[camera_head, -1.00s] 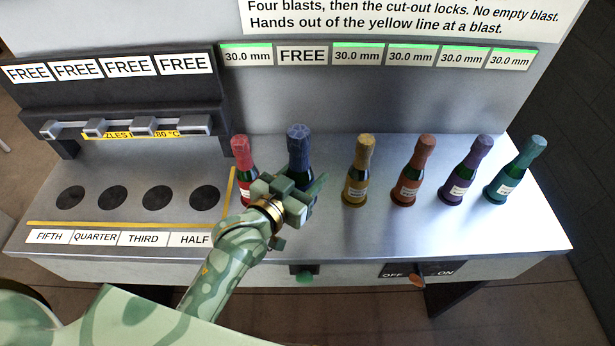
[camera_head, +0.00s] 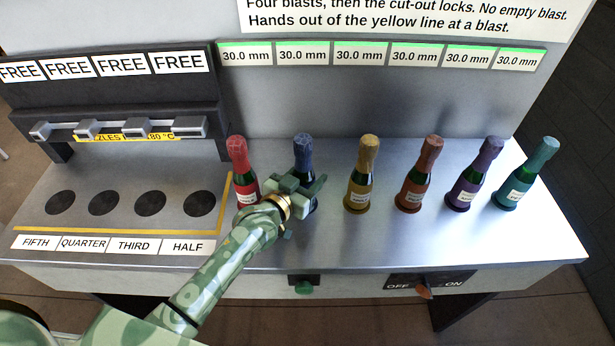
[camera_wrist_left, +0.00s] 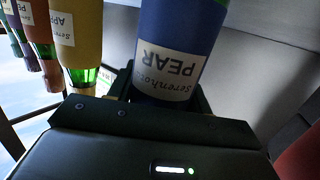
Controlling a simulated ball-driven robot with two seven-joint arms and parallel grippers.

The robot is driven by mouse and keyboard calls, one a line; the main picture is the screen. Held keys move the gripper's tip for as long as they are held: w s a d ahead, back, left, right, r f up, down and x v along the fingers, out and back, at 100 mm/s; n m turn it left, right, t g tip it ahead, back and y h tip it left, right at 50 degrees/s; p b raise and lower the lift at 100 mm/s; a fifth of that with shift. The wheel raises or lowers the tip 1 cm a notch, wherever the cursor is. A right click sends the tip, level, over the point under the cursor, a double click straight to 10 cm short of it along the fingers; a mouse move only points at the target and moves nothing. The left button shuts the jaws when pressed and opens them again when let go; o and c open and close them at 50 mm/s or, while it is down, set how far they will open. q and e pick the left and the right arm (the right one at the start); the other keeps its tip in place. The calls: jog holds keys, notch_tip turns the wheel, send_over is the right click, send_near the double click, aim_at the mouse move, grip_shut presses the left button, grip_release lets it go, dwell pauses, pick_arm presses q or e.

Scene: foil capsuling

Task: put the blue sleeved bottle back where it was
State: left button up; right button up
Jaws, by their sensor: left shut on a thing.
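The blue sleeved bottle (camera_head: 303,150) stands upright in the row, between the red bottle (camera_head: 238,160) and the yellow bottle (camera_head: 367,155). My left gripper (camera_head: 304,188) is shut around its lower body and hides much of that part, including where its base meets the bench. In the left wrist view the blue bottle (camera_wrist_left: 178,35) sits between the fingers, with its PEAR label upside down. The display panel (camera_head: 302,56) above it reads 30.0 mm. My right gripper is not in view.
Orange (camera_head: 419,160), purple (camera_head: 477,175) and teal bottles (camera_head: 530,175) continue the row to the right. At left, the dark round spots (camera_head: 150,203) under the nozzles (camera_head: 135,127) are empty, bordered by a yellow line (camera_head: 120,230). The front of the steel bench (camera_head: 400,235) is clear.

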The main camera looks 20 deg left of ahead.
pick_arm(q)
jog(key=o, duration=1.4)
jog(key=shift+f, duration=0.1)
jog(key=shift+s+a, duration=0.1)
jog(key=shift+s, duration=0.2)
jog(key=p+v, duration=0.1)
jog(key=v, duration=1)
jog(key=shift+s+p, duration=0.25)
jog(key=shift+p, duration=0.1)
